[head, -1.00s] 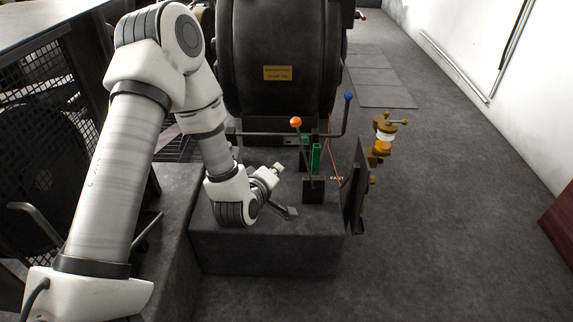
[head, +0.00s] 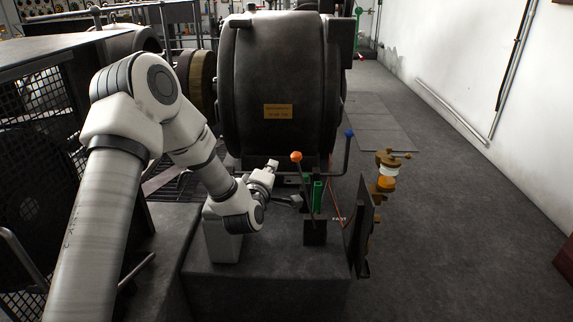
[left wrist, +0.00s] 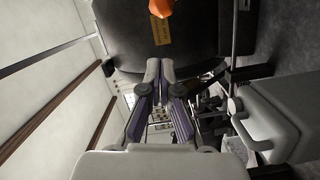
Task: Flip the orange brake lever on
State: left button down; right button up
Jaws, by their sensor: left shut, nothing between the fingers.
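The brake lever has an orange knob (head: 296,157) on a thin dark rod that leans slightly left and rises from a dark block (head: 315,232) on the grey plinth. Whether the fingers touch the rod cannot be told. My right gripper is not in view.
A green part (head: 317,195) stands right beside the lever. A blue-knobbed lever (head: 349,134) rises further right. An upright dark panel (head: 363,235) and a brass oiler with amber glass (head: 386,180) stand at the right.

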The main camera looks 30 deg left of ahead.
pick_arm(q)
jog(key=w+b, duration=0.1)
jog(key=w, duration=0.5)
jog(key=shift+w+d+f, duration=0.25)
jog(key=shift+d+f, duration=0.05)
jog(key=shift+f, duration=0.15)
